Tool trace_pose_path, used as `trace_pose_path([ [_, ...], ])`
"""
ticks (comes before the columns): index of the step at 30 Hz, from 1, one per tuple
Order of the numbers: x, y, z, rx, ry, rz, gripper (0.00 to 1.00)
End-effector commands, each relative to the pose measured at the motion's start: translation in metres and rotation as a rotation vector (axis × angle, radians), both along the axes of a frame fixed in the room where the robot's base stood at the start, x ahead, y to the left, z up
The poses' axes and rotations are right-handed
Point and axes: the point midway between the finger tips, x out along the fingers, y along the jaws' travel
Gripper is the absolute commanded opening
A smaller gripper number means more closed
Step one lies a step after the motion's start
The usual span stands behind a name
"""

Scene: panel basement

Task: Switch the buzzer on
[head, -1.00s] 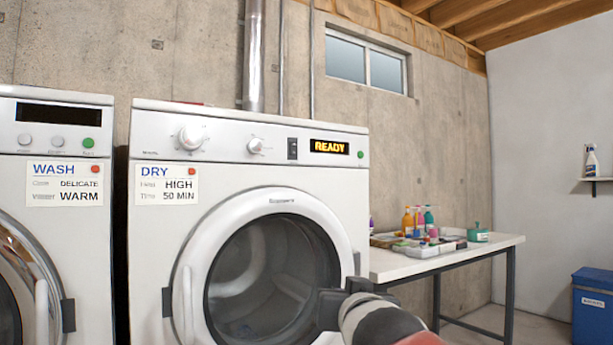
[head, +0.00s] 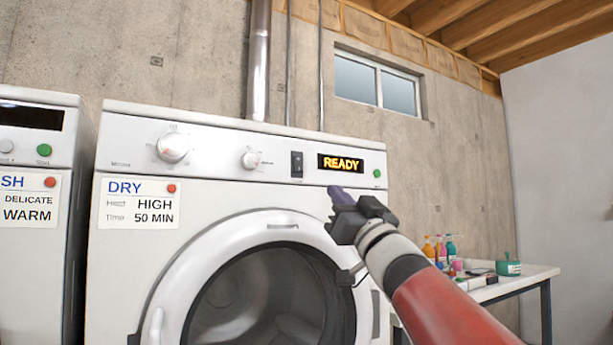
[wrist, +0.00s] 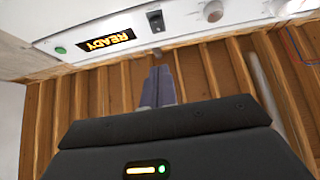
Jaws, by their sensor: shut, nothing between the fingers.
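The dryer (head: 240,200) has a white front with a small black rocker switch (head: 297,164) on its control panel, just left of the lit READY display (head: 340,163). No buzzer label is readable, and I cannot tell which way the rocker is set. The switch also shows at the top of the wrist view (wrist: 155,20). My gripper (head: 338,192) is shut and empty, in front of the dryer. In the head view its tips appear below the display, right of and lower than the switch. In the wrist view the closed fingers (wrist: 160,70) point toward the panel, apart from the switch.
Two knobs (head: 173,148) (head: 250,160) sit left of the switch, and a green button (head: 377,173) sits right of the display. A DRY card (head: 140,203) is on the front. A washer (head: 35,200) stands at left, a table with bottles (head: 530,273) at right.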

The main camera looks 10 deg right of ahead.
Motion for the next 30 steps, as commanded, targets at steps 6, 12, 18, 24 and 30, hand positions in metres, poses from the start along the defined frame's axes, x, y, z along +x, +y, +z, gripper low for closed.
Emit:
trace_pose_path([
  [6,0.017,0.006,0.015,0.000,0.001,0.001,0.00],
  [12,0.049,0.016,0.043,-0.001,0.001,0.002,0.00],
  [18,0.080,0.026,0.065,0.002,0.002,0.000,0.00],
  [24,0.105,0.034,0.058,0.000,0.001,0.001,0.00],
  [30,0.112,0.037,0.056,0.001,0.000,-0.001,0.00],
])
